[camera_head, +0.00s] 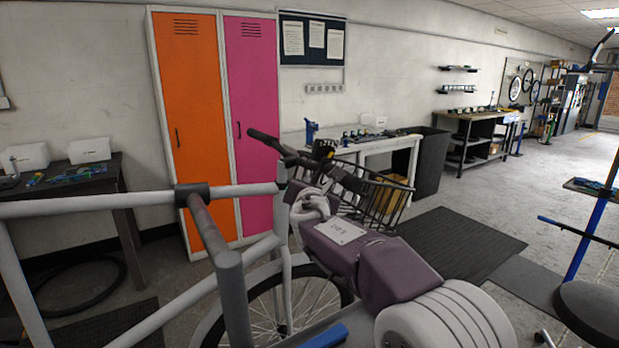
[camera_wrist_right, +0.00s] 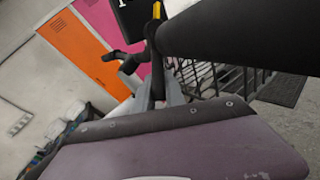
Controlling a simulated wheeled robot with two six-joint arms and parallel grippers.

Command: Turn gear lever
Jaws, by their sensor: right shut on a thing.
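The cargo bike's black handlebar (camera_head: 290,154) runs across the middle of the head view, with a grip (camera_head: 263,138) at its left end. My right arm reaches it from the lower right, and my right gripper (camera_head: 326,168) is at the bar's right part. Its fingertips are small and partly hidden among dark parts. It is shut on the gear lever area, where a small yellow piece (camera_wrist_right: 157,12) shows in the right wrist view. A thick black handlebar grip (camera_wrist_right: 245,32) crosses close to that camera. The lever's exact angle cannot be made out. My left gripper is not in view.
A black wire basket (camera_head: 372,202) is just beyond the handlebar. Grey tubes (camera_head: 110,203) cross the left foreground. Orange (camera_head: 190,110) and pink (camera_head: 252,110) lockers stand behind. A workbench (camera_head: 470,135) is farther right.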

